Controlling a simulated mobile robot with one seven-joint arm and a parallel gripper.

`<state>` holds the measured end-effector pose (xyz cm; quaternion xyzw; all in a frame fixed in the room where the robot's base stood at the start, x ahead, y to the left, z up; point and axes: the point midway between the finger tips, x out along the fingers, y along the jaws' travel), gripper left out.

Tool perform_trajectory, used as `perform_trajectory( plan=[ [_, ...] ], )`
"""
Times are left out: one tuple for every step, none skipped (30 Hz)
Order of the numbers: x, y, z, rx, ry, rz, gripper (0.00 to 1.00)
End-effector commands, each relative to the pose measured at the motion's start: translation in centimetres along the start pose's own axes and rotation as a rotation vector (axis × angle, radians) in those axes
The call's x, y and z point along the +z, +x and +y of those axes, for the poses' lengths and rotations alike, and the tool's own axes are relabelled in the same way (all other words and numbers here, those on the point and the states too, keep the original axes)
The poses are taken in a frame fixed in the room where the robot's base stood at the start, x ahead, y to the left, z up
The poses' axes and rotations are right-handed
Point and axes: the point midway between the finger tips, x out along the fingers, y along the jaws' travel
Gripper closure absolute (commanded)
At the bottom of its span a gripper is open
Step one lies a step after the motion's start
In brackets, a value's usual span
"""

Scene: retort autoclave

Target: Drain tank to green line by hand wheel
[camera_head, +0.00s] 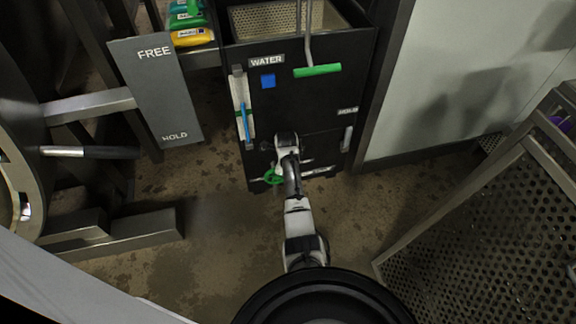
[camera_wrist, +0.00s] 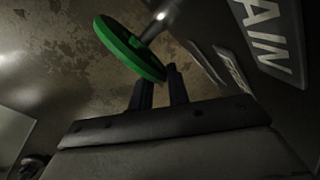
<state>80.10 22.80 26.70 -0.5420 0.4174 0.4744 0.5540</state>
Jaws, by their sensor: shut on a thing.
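The black tank (camera_head: 318,100) marked WATER stands in the middle of the head view. A sight gauge (camera_head: 238,85) on its left front edge shows a blue column (camera_head: 245,124). A small green mark (camera_head: 239,113) crosses the gauge; the column's top looks near or slightly above it. The green hand wheel (camera_head: 273,176) is low on the tank front, partly hidden by my arm. In the wrist view my gripper (camera_wrist: 160,82) is shut on the rim of the green wheel (camera_wrist: 122,46), beside a plate ending in "AIN" (camera_wrist: 270,35).
A FREE/HOLD plate (camera_head: 155,95) stands left, with a dark-gripped lever (camera_head: 105,152). A perforated metal basket (camera_head: 490,225) stands right. Stained floor (camera_head: 215,225) is open between them.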

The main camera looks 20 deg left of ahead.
Motion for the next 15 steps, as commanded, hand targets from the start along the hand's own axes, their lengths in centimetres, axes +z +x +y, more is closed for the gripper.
perform_trajectory(
  plan=[
    [0.4,-0.54,-0.39,-0.017,-0.006,0.004,1.0],
    [0.41,-0.53,-0.39,-0.02,-0.007,0.008,1.0],
    [0.41,-0.51,-0.4,-0.023,-0.008,0.011,1.0],
    [0.41,-0.49,-0.41,-0.025,-0.008,0.013,1.0],
    [0.41,-0.47,-0.42,-0.025,-0.008,0.013,1.0],
    [0.41,-0.46,-0.43,-0.025,-0.008,0.013,1.0],
    [0.42,-0.46,-0.44,-0.026,-0.008,0.012,1.0],
    [0.43,-0.47,-0.45,-0.026,-0.008,0.012,1.0],
    [0.44,-0.48,-0.46,-0.026,-0.008,0.012,1.0],
    [0.45,-0.48,-0.46,-0.026,-0.008,0.011,1.0],
    [0.46,-0.49,-0.47,-0.026,-0.008,0.011,1.0],
    [0.47,-0.5,-0.47,-0.026,-0.008,0.011,0.81],
    [0.47,-0.5,-0.46,-0.025,-0.008,0.011,0.77],
    [0.47,-0.49,-0.45,-0.025,-0.008,0.011,0.73],
    [0.44,-0.45,-0.41,-0.024,-0.008,0.011,0.67]
  ],
)
